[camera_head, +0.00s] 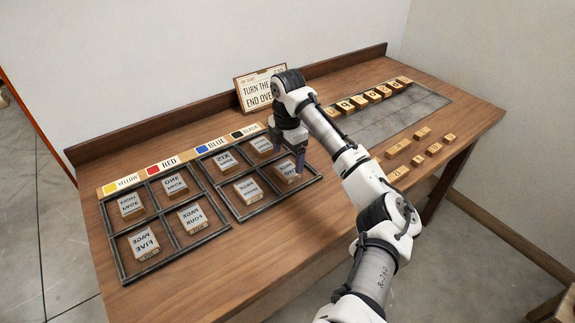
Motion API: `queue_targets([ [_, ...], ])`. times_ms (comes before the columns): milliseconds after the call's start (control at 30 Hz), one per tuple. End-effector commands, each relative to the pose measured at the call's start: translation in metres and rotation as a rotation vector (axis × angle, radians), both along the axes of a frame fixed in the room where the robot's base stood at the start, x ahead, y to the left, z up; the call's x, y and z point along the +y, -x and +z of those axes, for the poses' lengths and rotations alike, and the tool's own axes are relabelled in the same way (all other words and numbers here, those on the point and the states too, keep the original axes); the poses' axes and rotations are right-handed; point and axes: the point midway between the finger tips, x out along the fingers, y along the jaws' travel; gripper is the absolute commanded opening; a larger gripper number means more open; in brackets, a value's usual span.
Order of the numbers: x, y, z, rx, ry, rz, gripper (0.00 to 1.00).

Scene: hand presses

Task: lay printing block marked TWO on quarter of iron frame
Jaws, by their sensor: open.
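Two dark iron frames, the left one (120,262) and the right one (238,217), lie on the wooden table, each divided into quarters. Pale printing blocks with mirrored lettering sit in the quarters. One block (286,171) in the near right quarter of the right frame may read TWO, but its lettering is too small to be sure. My gripper (289,153) is open, pointing down over the right frame's right side, close above that block. I cannot tell whether the fingers touch it. The wrist partly covers the far right block (262,147).
A strip of colour labels (163,167) runs behind the frames. A sign (256,91) stands at the back. A grey slab (405,110) with a row of letter blocks (362,101) lies right; loose blocks (422,132) lie before it. The front left tabletop is clear.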

Motion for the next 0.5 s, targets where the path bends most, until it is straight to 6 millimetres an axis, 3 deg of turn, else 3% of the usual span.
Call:
queue_targets([
  [300, 0.000, 0.000, 0.066, -0.002, 0.002, 0.001, 0.85],
  [500, 0.000, 0.000, 0.081, 0.000, 0.000, 0.000, 0.85],
])
